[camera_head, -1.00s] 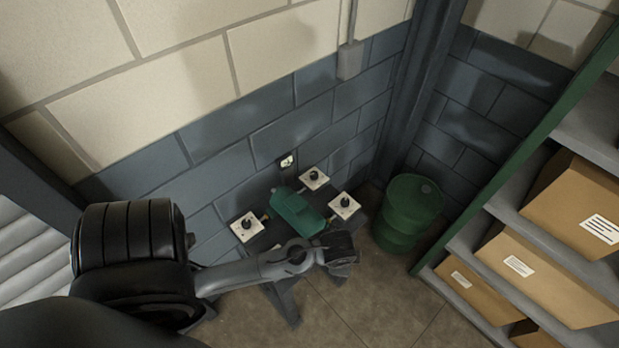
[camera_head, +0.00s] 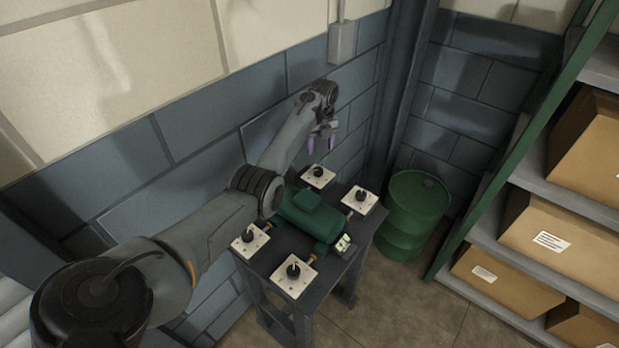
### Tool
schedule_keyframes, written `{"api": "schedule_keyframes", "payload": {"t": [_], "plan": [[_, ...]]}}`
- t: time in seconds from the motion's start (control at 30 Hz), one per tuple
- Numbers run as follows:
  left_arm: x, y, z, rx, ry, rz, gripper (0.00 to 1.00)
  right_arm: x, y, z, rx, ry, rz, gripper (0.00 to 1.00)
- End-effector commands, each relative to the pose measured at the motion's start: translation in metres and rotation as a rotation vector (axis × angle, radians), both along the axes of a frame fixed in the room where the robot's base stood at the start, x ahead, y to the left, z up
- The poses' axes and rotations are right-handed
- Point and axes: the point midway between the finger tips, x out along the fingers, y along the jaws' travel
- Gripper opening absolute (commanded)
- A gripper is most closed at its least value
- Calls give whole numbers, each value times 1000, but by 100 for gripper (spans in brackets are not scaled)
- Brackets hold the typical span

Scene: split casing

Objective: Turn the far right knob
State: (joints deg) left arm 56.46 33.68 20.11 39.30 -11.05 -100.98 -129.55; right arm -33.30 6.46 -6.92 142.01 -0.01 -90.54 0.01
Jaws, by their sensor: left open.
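A dark table (camera_head: 355,265) carries a green casing (camera_head: 310,212) and several black knobs on white square plates. One knob (camera_head: 318,171) is at the back of the table and another knob (camera_head: 361,196) is at its right. Two more, a left knob (camera_head: 248,236) and a front knob (camera_head: 293,271), are on the near side. My left gripper (camera_head: 321,146) is open and empty, with purple fingertips pointing down. In the picture it shows just above the back knob, apart from it. My right gripper is not in view.
A green barrel (camera_head: 414,212) stands right of the table. A shelf rack with a green upright (camera_head: 520,150) and cardboard boxes (camera_head: 560,243) is farther right. A block wall (camera_head: 200,140) and a grey wall box (camera_head: 342,42) are behind. Floor shows clear between table and rack.

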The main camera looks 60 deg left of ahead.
Motion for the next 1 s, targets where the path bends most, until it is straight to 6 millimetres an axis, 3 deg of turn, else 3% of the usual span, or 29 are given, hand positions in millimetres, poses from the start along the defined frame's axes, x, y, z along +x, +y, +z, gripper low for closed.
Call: {"api": "schedule_keyframes", "payload": {"t": [0.27, 0.7, 1.0], "plan": [[1, 3, -12, -45, -6, -70, 66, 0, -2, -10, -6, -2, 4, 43], [0, 3, -80, -44, -5, -67, 66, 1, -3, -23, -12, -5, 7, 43], [0, 3, -105, -42, -6, -66, 66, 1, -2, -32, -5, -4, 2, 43]]}}
